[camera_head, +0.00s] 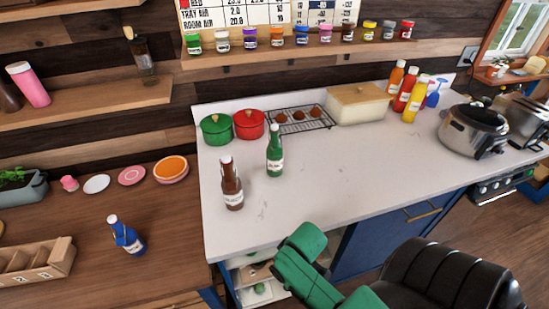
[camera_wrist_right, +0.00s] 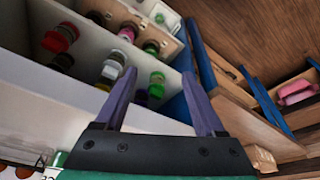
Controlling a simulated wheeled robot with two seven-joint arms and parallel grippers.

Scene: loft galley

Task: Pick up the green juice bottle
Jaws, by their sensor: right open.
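The green juice bottle (camera_head: 275,153) stands upright on the white countertop (camera_head: 330,175), to the right of a brown bottle (camera_head: 231,186) and in front of the red pot. My green right arm reaches up from the bottom of the head view, in front of the counter's front edge; its fingers do not show there. In the right wrist view my right gripper (camera_wrist_right: 154,74) is open, its two purple fingers apart with nothing held between them. I cannot make out the green juice bottle in that view. My left gripper is in neither view.
A green pot (camera_head: 216,130), a red pot (camera_head: 249,125), a wire rack (camera_head: 300,119) and a bread box (camera_head: 357,104) line the counter's back. Sauce bottles (camera_head: 402,92) and a cooker (camera_head: 474,130) stand right. The counter's front middle is clear. The wrist view shows shelved jars (camera_wrist_right: 60,38).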

